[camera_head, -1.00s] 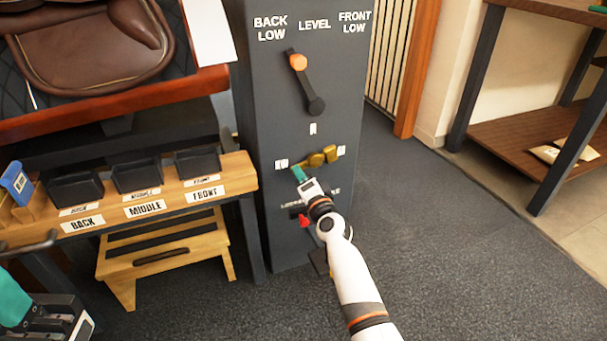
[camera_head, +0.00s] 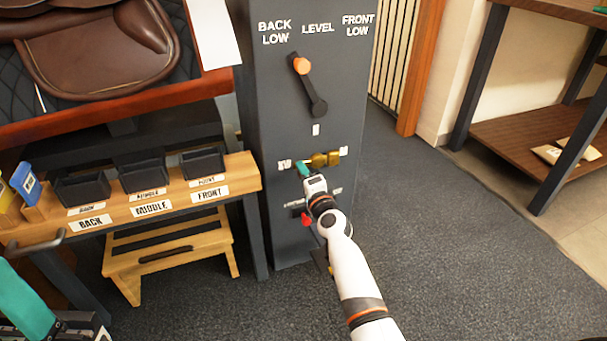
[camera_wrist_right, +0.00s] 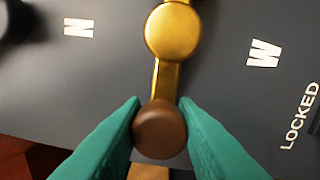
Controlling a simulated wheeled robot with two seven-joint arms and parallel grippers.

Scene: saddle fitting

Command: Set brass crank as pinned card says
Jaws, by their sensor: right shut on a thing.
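The brass crank (camera_head: 327,159) sits on the front of the dark grey column, its arm pointing left in the head view. In the right wrist view its round brass hub (camera_wrist_right: 172,32) and arm lead to a brown knob (camera_wrist_right: 160,130). My right gripper (camera_head: 303,169) is shut on this knob, with a teal finger on each side. My left gripper (camera_head: 25,305) is at the lower left, cut by the frame edge; its jaw opening cannot be made out. A white sheet (camera_head: 212,35) hangs left of the column top; no writing on it is readable.
The column (camera_head: 265,110) carries a dark lever with an orange knob (camera_head: 301,65), under BACK LOW, LEVEL and FRONT LOW. A wooden bench (camera_head: 240,172) with black bins stands left, a step stool (camera_head: 165,262) below it. Floor right of the column is clear.

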